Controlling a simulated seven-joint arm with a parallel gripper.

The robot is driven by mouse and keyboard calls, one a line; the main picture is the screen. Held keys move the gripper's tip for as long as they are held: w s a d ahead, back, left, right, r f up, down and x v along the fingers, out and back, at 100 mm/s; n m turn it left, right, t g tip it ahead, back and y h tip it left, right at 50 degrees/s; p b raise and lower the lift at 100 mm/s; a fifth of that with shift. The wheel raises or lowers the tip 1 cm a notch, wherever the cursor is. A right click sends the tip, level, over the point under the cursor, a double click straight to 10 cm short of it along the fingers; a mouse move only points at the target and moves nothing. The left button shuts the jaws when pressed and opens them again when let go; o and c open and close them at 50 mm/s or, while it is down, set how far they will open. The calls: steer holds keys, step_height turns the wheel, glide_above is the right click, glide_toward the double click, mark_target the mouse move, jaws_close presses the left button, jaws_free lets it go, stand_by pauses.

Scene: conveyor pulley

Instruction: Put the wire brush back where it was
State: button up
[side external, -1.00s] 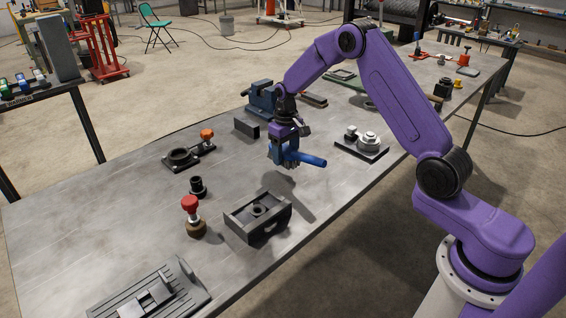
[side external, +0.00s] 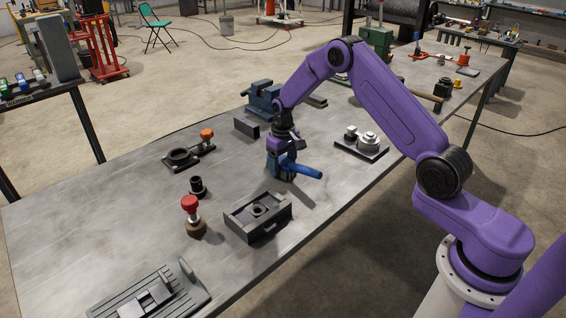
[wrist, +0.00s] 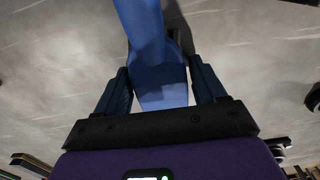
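The wire brush has a blue handle (side external: 309,172) that sticks out to the right of my gripper (side external: 281,170) in the side external view. My gripper points down over the middle of the metal table and is shut on the brush. In the wrist view the blue handle (wrist: 145,30) runs up from between the two dark fingers of my gripper (wrist: 162,85). The brush is low, close to the table top, with its shadow near it. I cannot tell whether it touches the table. Its bristles are not clearly visible.
A grey block with a round bore (side external: 257,217) and a red-knobbed part (side external: 194,216) stand in front of the brush. A plate with metal cylinders (side external: 362,146) is to the right. A blue vise (side external: 263,99) is behind.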

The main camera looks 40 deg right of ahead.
steer(key=shift+o, duration=0.9)
step_height(320, 180, up, 12)
steer(key=shift+r, duration=0.25)
steer(key=s+a+r+n, duration=0.3)
steer(key=s+a, duration=0.4)
steer(key=s, duration=0.2)
steer(key=s+a+r+n, duration=0.3)
steer(key=s+a+r, duration=0.1)
steer(key=s+a, duration=0.4)
steer(key=s+d+n, duration=0.2)
steer(key=s+n, duration=0.1)
steer(key=s, duration=0.9)
steer(key=s+d+n, duration=0.2)
steer(key=s+n, duration=0.1)
steer(key=s, duration=1)
steer(key=shift+d+f+n, duration=0.3)
steer(key=shift+d+f, duration=0.05)
steer(key=shift+f, duration=0.05)
